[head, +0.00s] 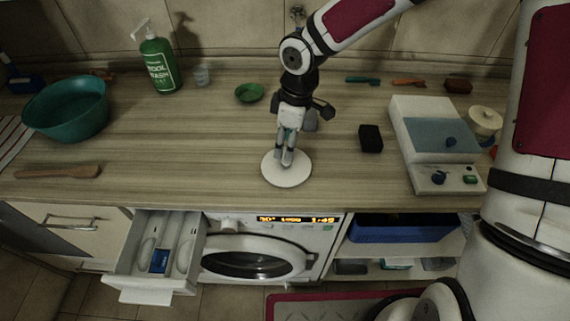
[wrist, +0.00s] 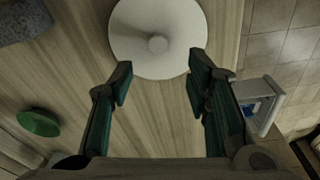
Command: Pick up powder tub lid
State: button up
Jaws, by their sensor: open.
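The powder tub lid, a round white disc (head: 287,174) with a small central knob, lies flat on the wooden counter near its front edge. In the wrist view the lid (wrist: 178,30) is at the top, with its knob just beyond the fingertips. My gripper (head: 287,160) is above the lid in the head view and hides part of it. In the wrist view my gripper (wrist: 160,72) has its two dark green fingers well apart, with nothing between them. The lid shows beyond the tips; I cannot tell the exact height above it.
A black block (head: 371,138) and a white scale-like device (head: 437,180) stand to the right. A green dish (head: 249,92), a green wash bottle (head: 158,64) and a teal basin (head: 66,108) are to the left. An open drawer (head: 153,285) juts out below the counter.

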aim_at(286, 164)
jog(key=shift+w+f+p, duration=0.15)
jog(key=shift+f+p, duration=0.3)
jog(key=shift+f, duration=2.9)
jog(key=c, duration=0.9)
